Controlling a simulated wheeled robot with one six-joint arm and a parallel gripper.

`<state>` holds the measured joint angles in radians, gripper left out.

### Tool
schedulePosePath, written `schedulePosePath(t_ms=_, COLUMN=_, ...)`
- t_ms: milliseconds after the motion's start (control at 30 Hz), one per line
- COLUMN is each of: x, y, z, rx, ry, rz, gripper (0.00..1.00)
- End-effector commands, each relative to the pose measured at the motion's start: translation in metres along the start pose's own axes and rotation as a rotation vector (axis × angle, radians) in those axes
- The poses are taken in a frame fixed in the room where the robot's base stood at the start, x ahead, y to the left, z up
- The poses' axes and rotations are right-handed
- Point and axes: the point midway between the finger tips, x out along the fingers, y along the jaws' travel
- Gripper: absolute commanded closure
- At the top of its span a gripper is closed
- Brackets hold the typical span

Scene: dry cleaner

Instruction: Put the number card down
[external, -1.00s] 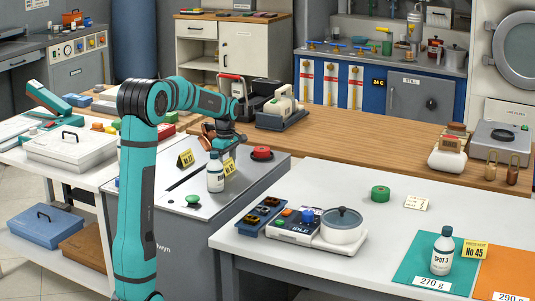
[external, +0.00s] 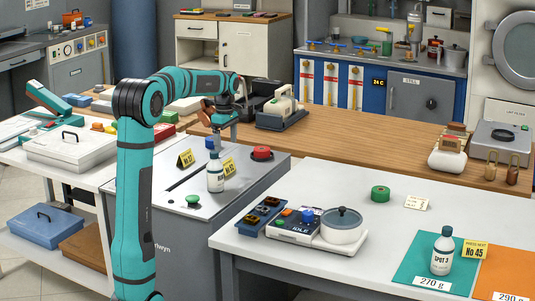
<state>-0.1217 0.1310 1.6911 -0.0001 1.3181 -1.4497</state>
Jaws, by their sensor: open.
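A yellow number card (external: 229,166) stands on the grey cabinet top, just right of a white bottle (external: 215,178) with a blue cap. A second yellow number card (external: 185,159) stands to the left of the bottle. My gripper (external: 228,130) is open, above and behind the bottle and the right card, apart from the card. Its fingertips are small and partly hard to make out. A third yellow card, No 45 (external: 474,251), stands beside the SPOT 3 bottle (external: 442,252) on the white table at right.
The cabinet top (external: 255,190) also holds a red button (external: 262,153) and a green button (external: 193,200). A wooden counter (external: 350,150) runs behind.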

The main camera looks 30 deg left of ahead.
Motion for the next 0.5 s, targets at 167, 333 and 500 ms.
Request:
schedulePosePath(t_ms=167, x=-0.023, y=0.000, z=0.000, rx=0.000, ry=0.000, rz=0.000, gripper=0.11)
schedulePosePath(t_ms=333, x=-0.032, y=0.000, z=0.000, rx=0.000, ry=0.000, rz=0.000, gripper=0.11)
schedulePosePath(t_ms=500, x=-0.033, y=0.000, z=0.000, rx=0.000, ry=0.000, rz=-0.001, gripper=0.11)
